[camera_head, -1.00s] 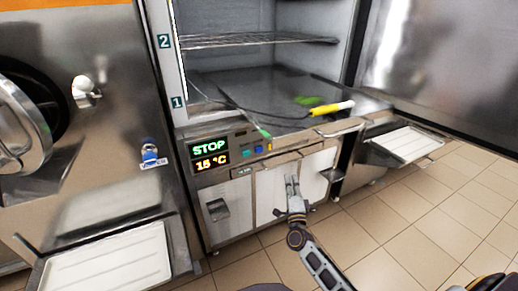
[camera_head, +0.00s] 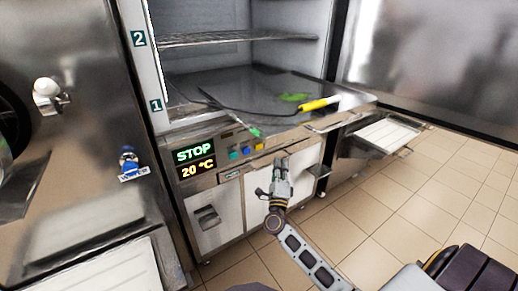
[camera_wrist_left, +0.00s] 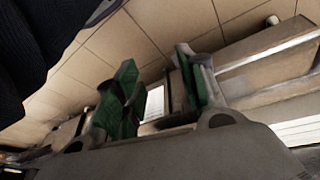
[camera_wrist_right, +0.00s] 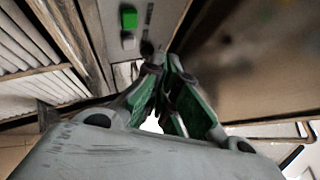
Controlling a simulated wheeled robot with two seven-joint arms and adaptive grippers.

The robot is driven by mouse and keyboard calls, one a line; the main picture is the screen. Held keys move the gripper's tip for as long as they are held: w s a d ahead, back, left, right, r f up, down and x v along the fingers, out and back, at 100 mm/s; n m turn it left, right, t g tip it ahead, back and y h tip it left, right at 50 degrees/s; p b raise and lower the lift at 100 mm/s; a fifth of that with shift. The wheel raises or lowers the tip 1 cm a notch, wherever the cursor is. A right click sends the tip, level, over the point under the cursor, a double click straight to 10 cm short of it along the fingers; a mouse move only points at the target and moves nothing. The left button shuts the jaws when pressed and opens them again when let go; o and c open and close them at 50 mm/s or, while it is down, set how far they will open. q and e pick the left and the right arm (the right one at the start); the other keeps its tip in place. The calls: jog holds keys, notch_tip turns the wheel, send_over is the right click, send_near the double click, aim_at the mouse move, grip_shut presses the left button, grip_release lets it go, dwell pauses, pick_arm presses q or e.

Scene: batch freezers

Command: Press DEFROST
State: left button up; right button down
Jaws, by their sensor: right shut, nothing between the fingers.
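The freezer's control panel (camera_head: 215,160) shows a display (camera_head: 195,156) reading STOP and 20 °C. My right gripper (camera_head: 281,162) is shut and empty, just right of and below the buttons; contact cannot be told. The right wrist view shows its fingers (camera_wrist_right: 164,70) together and a green square (camera_wrist_right: 128,18) on a grey surface. My left gripper (camera_wrist_left: 157,88) is open and empty, outside the head view.
Above the panel is the open chamber with a wire shelf (camera_head: 205,39). A yellow-handled probe (camera_head: 313,105) and its cable lie on the dark surface. A pale tray (camera_head: 388,133) juts out at right. Tiled floor (camera_head: 400,190) lies open at lower right.

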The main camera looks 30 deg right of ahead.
aim_at(259, 147)
pick_arm(q)
jog(key=shift+f, duration=0.15)
pick_arm(e)
jog(key=shift+w, duration=0.15)
pick_arm(q)
notch_tip(259, 147, down, 7)
jog(key=w+d+t+h+b, duration=0.1)
jog(key=d+b, duration=0.1)
jog(key=b, duration=0.1)
jog(key=shift+f, duration=0.15)
pick_arm(e)
jog(key=w, duration=0.8)
jog(key=shift+w+a, duration=0.2)
jog(key=shift+a, duration=0.15)
pick_arm(q)
jog(key=shift+w+d, duration=0.1)
jog(key=shift+d, duration=0.05)
pick_arm(e)
jog(key=shift+w+a, duration=0.1)
jog(key=shift+w, duration=0.3)
dwell(0.6)
